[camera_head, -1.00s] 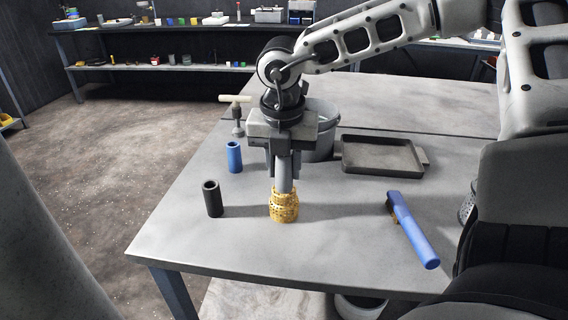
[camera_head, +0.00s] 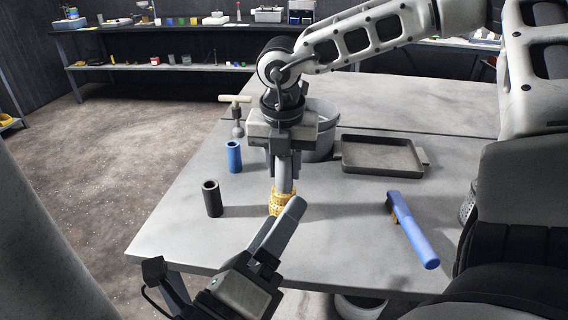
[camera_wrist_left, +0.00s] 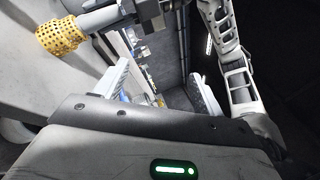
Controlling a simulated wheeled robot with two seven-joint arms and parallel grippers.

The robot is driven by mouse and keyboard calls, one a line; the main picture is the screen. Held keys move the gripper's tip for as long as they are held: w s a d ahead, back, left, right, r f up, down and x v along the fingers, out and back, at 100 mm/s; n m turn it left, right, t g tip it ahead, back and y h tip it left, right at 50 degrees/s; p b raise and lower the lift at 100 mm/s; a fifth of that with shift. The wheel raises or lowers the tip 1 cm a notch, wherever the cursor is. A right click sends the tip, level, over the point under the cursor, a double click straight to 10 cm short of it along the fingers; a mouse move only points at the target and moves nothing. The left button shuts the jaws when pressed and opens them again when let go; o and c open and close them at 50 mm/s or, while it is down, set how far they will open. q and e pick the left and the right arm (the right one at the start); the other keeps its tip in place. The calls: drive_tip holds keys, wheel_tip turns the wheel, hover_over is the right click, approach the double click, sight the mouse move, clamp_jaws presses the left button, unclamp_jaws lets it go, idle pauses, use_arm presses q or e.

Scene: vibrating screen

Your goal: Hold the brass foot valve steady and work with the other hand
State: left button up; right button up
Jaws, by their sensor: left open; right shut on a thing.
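The brass foot valve (camera_head: 277,205) has a gold perforated strainer and a grey tubular upper part, and stands upright on the table near its front. It also shows in the left wrist view (camera_wrist_left: 62,36), at upper left. My right gripper (camera_head: 283,178) comes from above and is shut on the valve's grey upper part. My left gripper (camera_head: 281,221) is open and empty. It reaches up from the bottom of the head view and overlaps the strainer's lower right side. I cannot tell whether it touches the valve.
A black tube (camera_head: 212,198) and a blue tube (camera_head: 233,157) stand left of the valve, with a T-handled tool (camera_head: 238,120) behind. A grey bucket (camera_head: 324,135) and a dark tray (camera_head: 382,156) are further back. A blue-handled tool (camera_head: 414,232) lies right. The table (camera_head: 340,235) is clear between.

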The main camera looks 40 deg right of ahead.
sight(281, 207)
use_arm(q)
drive_tip(key=w+d+f+m+y, duration=0.1)
drive_tip(key=w+f+m+y, duration=0.1)
drive_tip(key=f, duration=0.1)
drive_tip(key=w+d+f+m+t+y, duration=0.1)
drive_tip(key=w+d+f+m+y, duration=0.1)
drive_tip(key=f+m+y, duration=0.1)
drive_tip(key=w+d+f+m+t+y, duration=0.1)
drive_tip(key=w+f+m+y, duration=0.1)
drive_tip(key=f+m, duration=0.1)
drive_tip(key=shift+w+d+f+y, duration=0.1)
drive_tip(key=shift+w+d+y, duration=0.2)
drive_tip(key=shift+x, duration=4.85)
drive_tip(key=shift+w+a+f, duration=0.1)
drive_tip(key=c, duration=0.6)
drive_tip(key=o, duration=0.6)
drive_tip(key=c, duration=0.6)
